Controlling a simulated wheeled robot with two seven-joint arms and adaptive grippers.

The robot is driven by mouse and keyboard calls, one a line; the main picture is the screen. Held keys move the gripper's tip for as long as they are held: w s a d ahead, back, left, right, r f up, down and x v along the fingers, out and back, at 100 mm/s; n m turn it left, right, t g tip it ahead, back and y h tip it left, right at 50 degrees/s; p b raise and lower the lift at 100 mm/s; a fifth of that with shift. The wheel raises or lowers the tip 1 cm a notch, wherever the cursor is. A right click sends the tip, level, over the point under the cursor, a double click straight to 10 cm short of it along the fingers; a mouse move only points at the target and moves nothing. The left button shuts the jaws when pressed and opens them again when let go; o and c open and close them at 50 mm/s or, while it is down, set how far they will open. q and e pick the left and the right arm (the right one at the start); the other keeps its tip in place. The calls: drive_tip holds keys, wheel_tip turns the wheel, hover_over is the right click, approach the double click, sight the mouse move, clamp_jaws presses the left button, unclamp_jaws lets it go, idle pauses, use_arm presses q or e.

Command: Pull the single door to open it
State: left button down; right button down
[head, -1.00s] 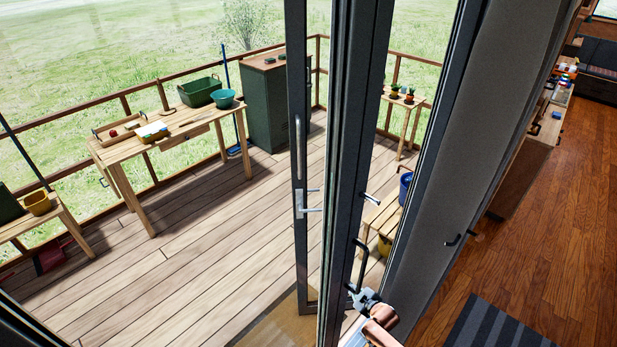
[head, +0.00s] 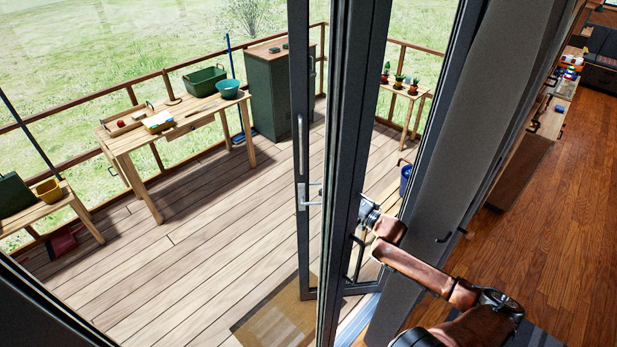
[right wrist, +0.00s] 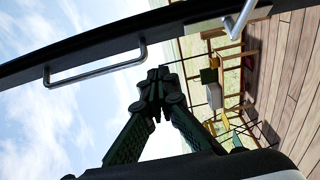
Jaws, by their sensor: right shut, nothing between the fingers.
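The glass door (head: 303,90) with a dark narrow frame stands ajar at the deck opening, in the middle of the head view. It has a silver lever handle (head: 312,195) and a long vertical pull bar (head: 300,145). The right wrist view shows a dark frame (right wrist: 190,20) with a pull bar (right wrist: 95,66) and a lever (right wrist: 238,22). My right gripper (right wrist: 156,78) is shut and empty, its fingertips close to that frame between the two handles; contact cannot be told. In the head view my right gripper (head: 368,212) is partly hidden by a dark frame post. My left gripper is not in view.
A thick dark post (head: 350,150) and a grey panel (head: 440,180) stand close around my right arm. A dark loop handle (head: 357,258) is below the gripper.

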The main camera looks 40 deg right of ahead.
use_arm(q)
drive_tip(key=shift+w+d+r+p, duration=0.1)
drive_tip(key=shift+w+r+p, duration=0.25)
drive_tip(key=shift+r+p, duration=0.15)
use_arm(e)
drive_tip(key=w+d, duration=0.1)
drive_tip(key=w, duration=0.9)
drive_tip(key=shift+w, duration=0.4)
